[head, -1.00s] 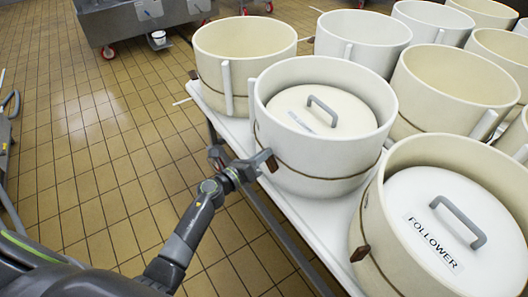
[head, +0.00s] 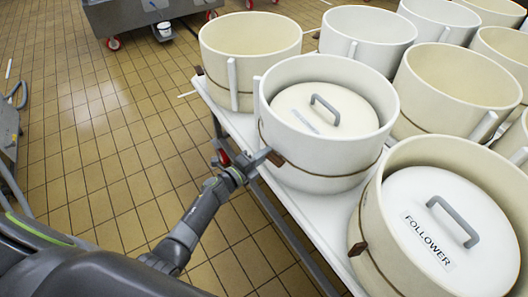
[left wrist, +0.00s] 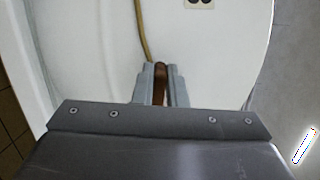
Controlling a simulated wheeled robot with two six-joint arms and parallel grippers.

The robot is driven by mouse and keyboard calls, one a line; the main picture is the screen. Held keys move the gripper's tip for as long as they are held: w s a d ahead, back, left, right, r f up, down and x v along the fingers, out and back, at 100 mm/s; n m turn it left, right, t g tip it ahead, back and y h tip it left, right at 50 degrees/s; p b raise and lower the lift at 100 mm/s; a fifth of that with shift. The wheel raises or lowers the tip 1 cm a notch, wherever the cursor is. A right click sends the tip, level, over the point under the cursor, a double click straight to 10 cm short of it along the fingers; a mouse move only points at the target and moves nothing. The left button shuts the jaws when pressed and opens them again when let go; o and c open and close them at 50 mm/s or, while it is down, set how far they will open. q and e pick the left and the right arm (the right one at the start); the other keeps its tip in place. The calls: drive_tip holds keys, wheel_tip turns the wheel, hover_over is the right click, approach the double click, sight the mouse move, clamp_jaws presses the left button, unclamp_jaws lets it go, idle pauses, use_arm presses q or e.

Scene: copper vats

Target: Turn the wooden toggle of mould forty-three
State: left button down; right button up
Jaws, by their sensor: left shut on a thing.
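A cream round mould (head: 335,160) with a white follower lid (head: 355,105) inside stands near the front edge of the white table. A cord runs around its lower wall, with a small brown wooden toggle (head: 276,159) on its left side. My left gripper (head: 264,156) is at this toggle. In the left wrist view, the toggle (left wrist: 160,84) stands between the two grey fingers (left wrist: 160,92), which are shut on it, with the cord leading up from it. The mould wall (left wrist: 215,55) fills the background.
A nearer mould (head: 385,230) with a lid marked FOLLOWER has its own brown toggle (head: 358,249). An open mould (head: 225,75) stands behind on the left, and several more stand to the right.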

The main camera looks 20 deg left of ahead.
use_arm(q)
drive_tip(key=shift+f+n, duration=0.15)
drive_tip(key=shift+n, duration=0.25)
use_arm(e)
drive_tip(key=shift+s+r, duration=0.1)
drive_tip(key=shift+s, duration=0.25)
use_arm(q)
drive_tip(key=c, duration=1.5)
unclamp_jaws()
drive_tip(key=shift+o, duration=0.2)
drive_tip(key=shift+s, duration=0.1)
drive_tip(key=v, duration=1.7)
drive_tip(key=shift+a, duration=0.15)
use_arm(e)
drive_tip(key=shift+w+d, duration=0.1)
drive_tip(key=shift+w, duration=0.15)
